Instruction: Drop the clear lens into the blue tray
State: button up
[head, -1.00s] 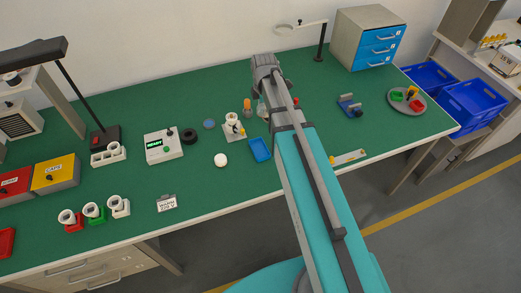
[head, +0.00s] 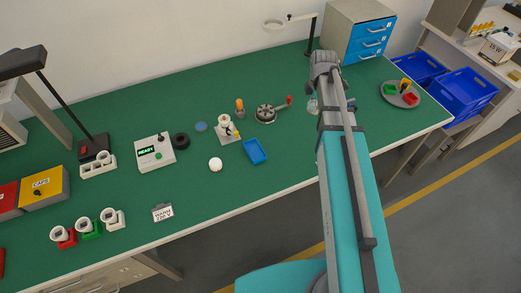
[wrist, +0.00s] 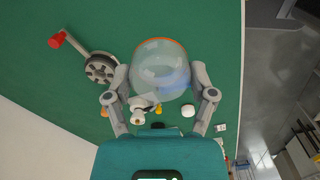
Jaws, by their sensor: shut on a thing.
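My gripper (wrist: 162,78) is shut on the clear lens (wrist: 158,62), a see-through dome with an orange edge line, held between both fingers in the wrist view. In the head view my arm mostly hides the gripper; a bit of the lens (head: 312,106) shows at its left side. The small blue tray (head: 262,157) lies on the green bench, left of my arm and well apart from the lens. In the wrist view a blue patch shows through the lens.
A plate (head: 388,98) with coloured pieces lies at right. Bench around the tray's front is clear.

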aim_at(255, 152)
jog(key=z, duration=0.85)
jog(key=k, duration=0.75)
jog(key=u, duration=0.9)
jog(key=i, duration=0.35)
jog(key=u, duration=0.15)
